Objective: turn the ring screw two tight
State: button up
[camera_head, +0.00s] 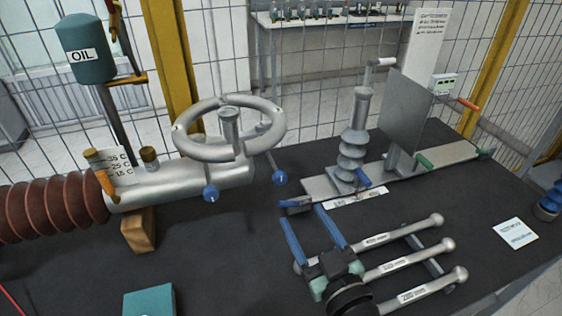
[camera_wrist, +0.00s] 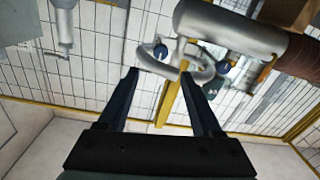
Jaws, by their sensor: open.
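A thick grey ring (camera_head: 178,138) sits over the top of a horizontal metal cylinder (camera_head: 150,190) at left centre. Two blue-headed screws are near it: one lower left (camera_head: 210,194), one at the right (camera_head: 280,178). Their marks are too small to read, so I cannot tell which is screw two. In the wrist view, which is upside down, the ring (camera_wrist: 165,70) and both blue heads, left (camera_wrist: 160,52) and right (camera_wrist: 223,68), show beyond the fingers. My gripper (camera_head: 301,214) has its blue fingers apart and empty, below the right screw; it also shows in the wrist view (camera_wrist: 160,73).
A ribbed insulator (camera_head: 352,145) on a metal plate stands to the right. Several ball-ended rods (camera_head: 400,262) lie at front right. An OIL container (camera_head: 85,50) is at upper left. A teal block (camera_head: 150,300) is at the front. Wire fencing stands behind the black table (camera_head: 230,260).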

aim_at(281, 181)
jog(key=p+x, duration=0.3)
jog(key=x, duration=0.9)
jog(key=shift+w+a, duration=0.2)
jog(key=shift+f, duration=0.1)
grip_shut()
